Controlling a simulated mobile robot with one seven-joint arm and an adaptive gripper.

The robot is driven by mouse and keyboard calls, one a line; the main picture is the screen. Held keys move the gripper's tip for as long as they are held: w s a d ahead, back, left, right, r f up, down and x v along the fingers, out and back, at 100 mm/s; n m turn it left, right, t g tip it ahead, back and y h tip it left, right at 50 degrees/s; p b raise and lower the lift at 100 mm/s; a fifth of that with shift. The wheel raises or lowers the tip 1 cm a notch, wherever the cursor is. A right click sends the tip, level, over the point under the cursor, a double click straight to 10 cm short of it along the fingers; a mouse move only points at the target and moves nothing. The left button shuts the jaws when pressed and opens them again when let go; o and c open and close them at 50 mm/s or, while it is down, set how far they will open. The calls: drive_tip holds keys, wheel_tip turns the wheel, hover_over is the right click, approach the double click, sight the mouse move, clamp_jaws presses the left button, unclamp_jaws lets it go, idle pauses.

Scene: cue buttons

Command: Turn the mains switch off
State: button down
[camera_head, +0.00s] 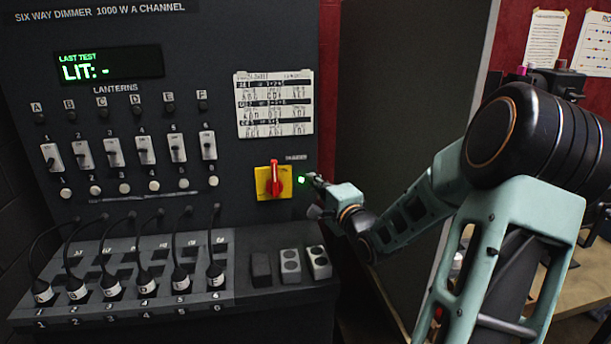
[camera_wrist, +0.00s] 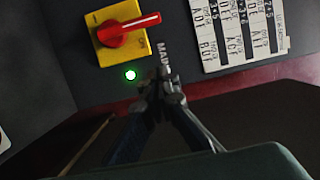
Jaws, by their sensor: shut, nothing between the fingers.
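The mains switch is a red rotary handle (camera_head: 273,178) on a yellow plate (camera_head: 262,190), at the lower right of the dimmer panel. Its handle stands upright in the head view. The wrist view shows the red handle (camera_wrist: 128,29) on its yellow plate (camera_wrist: 108,52), with small lettering too blurred to read surely. A green light (camera_head: 301,180) glows just right of the switch. My gripper (camera_head: 314,181) is shut and empty, just right of the light. In the wrist view my gripper's fingertips (camera_wrist: 165,82) lie below the switch, apart from the handle, partly covering the printed label.
The panel (camera_head: 215,45) carries a lit display (camera_head: 108,66), several sliders, round buttons and a white sheet (camera_head: 274,104) above the switch. Several plugged cables stand on the ledge at lower left. A dark upright board (camera_head: 385,90) is right of the panel.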

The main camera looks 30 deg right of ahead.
sight(274, 178)
drive_tip(key=w+a+p, duration=0.1)
drive_tip(key=w+a, duration=0.2)
drive_tip(key=w, duration=0.6)
drive_tip(key=shift+w+a, duration=0.3)
drive_tip(key=shift+w, duration=0.05)
drive_tip(key=shift+w+a, duration=0.1)
